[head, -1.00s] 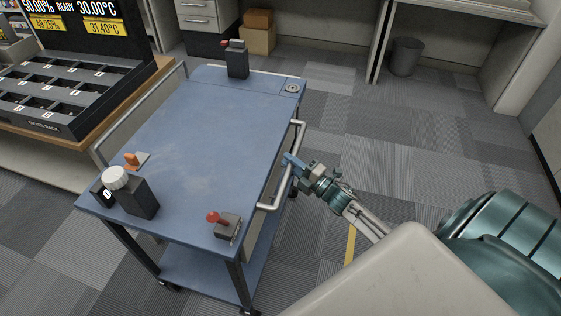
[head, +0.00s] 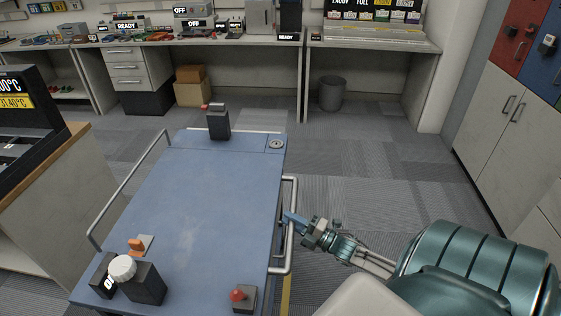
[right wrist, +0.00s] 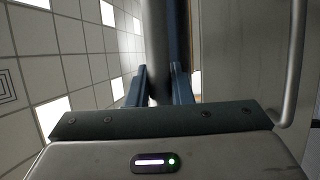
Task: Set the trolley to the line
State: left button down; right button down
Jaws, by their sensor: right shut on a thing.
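The blue trolley (head: 205,195) stands in front of me in the head view, its top stretching away from me. Metal rails run along its left and right sides. My right gripper (head: 288,220) is shut on the right side handle (head: 291,190) of the trolley. In the right wrist view the handle bar (right wrist: 158,60) stands between the two blue fingers. A yellow line (head: 286,296) on the floor shows in a short piece beside the trolley's right side, near the bottom; the rest of it is hidden. My left gripper is not in view.
On the trolley are a dark box with a white knob (head: 141,283), an orange switch (head: 140,245), a red-knobbed lever (head: 242,297) and a dark device (head: 218,124). A wooden-edged bench (head: 62,190) stands close at left. Carpet at right is clear up to white cabinets (head: 500,130).

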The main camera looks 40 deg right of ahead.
jog(key=shift+s+d, duration=0.85)
jog(key=shift+s, duration=0.2)
jog(key=c, duration=1.3)
grip_release()
jog(key=v, duration=1)
jog(key=shift+s+b, duration=0.35)
jog(key=shift+s, duration=0.05)
jog(key=shift+d+f, duration=0.15)
